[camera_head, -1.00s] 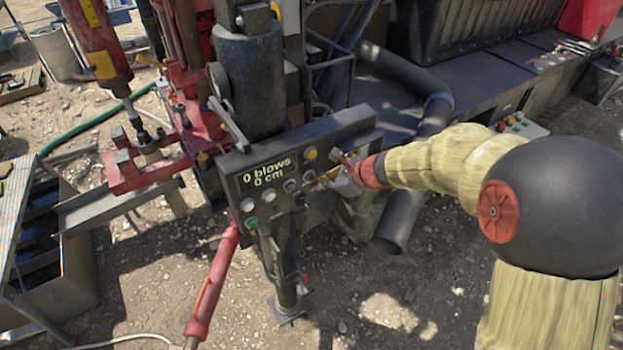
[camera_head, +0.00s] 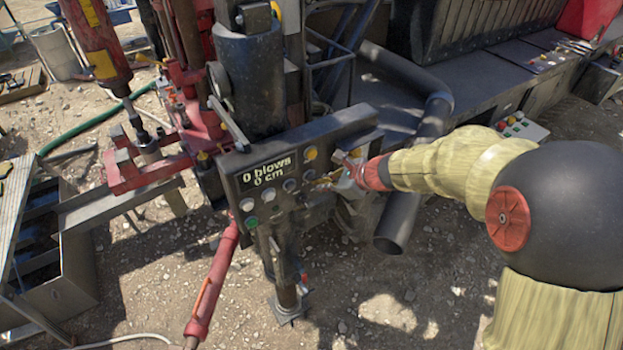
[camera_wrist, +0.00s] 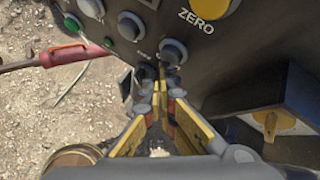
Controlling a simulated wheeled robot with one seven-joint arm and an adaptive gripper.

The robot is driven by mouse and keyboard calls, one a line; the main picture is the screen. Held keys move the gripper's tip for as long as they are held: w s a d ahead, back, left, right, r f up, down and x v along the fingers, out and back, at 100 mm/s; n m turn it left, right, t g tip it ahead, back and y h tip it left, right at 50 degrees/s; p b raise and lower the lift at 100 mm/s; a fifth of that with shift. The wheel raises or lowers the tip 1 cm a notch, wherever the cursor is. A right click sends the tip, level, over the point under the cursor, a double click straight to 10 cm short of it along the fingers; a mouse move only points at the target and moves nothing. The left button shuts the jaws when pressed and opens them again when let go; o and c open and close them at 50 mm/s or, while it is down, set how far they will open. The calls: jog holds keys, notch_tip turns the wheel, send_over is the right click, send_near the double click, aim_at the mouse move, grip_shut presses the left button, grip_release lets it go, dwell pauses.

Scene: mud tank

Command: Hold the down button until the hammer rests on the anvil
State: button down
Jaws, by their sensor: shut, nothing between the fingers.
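The dark control panel (camera_head: 285,165) reads "0 blows 0 cm" and carries several round buttons. In the wrist view a grey button (camera_wrist: 173,50) sits below the yellow button (camera_wrist: 209,7) marked ZERO. My gripper (camera_wrist: 159,78) is shut and empty, its tips at the panel just below that grey button; I cannot tell whether they touch a button. Its small labels are unreadable, so I cannot pick out the down button. In the head view a red and yellow cylinder (camera_head: 95,45), apparently the hammer, stands upright above a metal rod and the apparent anvil (camera_head: 147,147).
A yellow-handled switch box (camera_wrist: 275,110) juts out right of my gripper. A dark pipe (camera_head: 400,220) lies right of the panel. A metal trough (camera_head: 65,275) stands at left. Gravel ground lies in front.

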jog(key=shift+s+d, duration=0.25)
jog(key=shift+s, duration=0.15)
jog(key=s+d, duration=0.1)
jog(key=s, duration=0.1)
jog(key=s+d+b, duration=0.1)
jog(key=s, duration=0.1)
jog(key=shift+d, duration=0.4)
jog(key=shift+n, duration=0.3)
